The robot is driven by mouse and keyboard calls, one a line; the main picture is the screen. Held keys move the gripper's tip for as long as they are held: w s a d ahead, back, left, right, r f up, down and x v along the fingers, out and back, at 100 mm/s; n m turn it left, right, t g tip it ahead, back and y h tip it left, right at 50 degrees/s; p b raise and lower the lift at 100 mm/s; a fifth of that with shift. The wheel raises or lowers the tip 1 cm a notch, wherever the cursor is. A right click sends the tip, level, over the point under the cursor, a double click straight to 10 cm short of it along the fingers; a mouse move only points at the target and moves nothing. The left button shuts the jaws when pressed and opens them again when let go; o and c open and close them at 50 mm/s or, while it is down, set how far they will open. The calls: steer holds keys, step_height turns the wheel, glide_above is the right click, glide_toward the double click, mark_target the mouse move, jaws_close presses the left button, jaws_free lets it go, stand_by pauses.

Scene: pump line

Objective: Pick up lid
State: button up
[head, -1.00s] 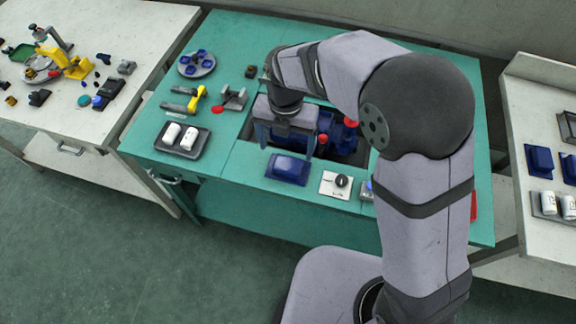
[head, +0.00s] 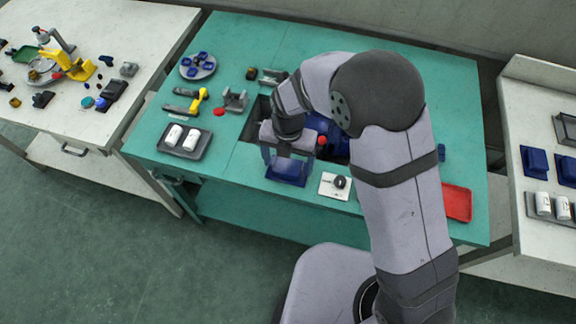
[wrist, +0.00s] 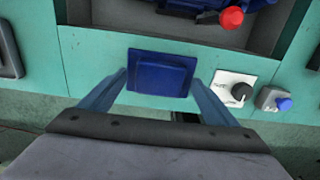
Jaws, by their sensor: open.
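The lid is a dark blue rectangular cover with a raised middle; it lies on the front part of the green bench in the head view (head: 287,171). In the wrist view the lid (wrist: 160,75) sits flat, centred just past the fingertips. My gripper (head: 287,160) is above the lid, and in the wrist view my gripper (wrist: 160,82) has its two fingers spread apart, one toward each side of the lid. Nothing is held. The fingers partly cover the lid in the head view, and I cannot tell whether they touch it.
A white plate with a black knob (head: 335,186) lies right of the lid. Behind is a recess with blue pump parts and a red knob (wrist: 231,17). A tray with two white cylinders (head: 183,141) is left. A red tray (head: 457,202) is at the right.

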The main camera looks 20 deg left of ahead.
mark_target(288, 165)
steer(key=c, duration=1.1)
steer(key=shift+r, duration=0.1)
steer(key=shift+c, duration=0.2)
step_height(288, 165, up, 10)
steer(key=b, duration=0.2)
steer(key=w+d+m+p, duration=0.1)
steer(key=d+p, duration=0.4)
steer(key=p, duration=0.2)
steer(key=w+a+r+p, duration=0.1)
steer(key=w+p, duration=0.2)
steer(key=w, duration=0.5)
steer(key=w+a+r+n+p, duration=0.1)
steer(key=w+p, duration=0.2)
steer(key=w, duration=0.5)
steer(key=shift+w+a+r, duration=0.2)
steer(key=shift+r, duration=0.2)
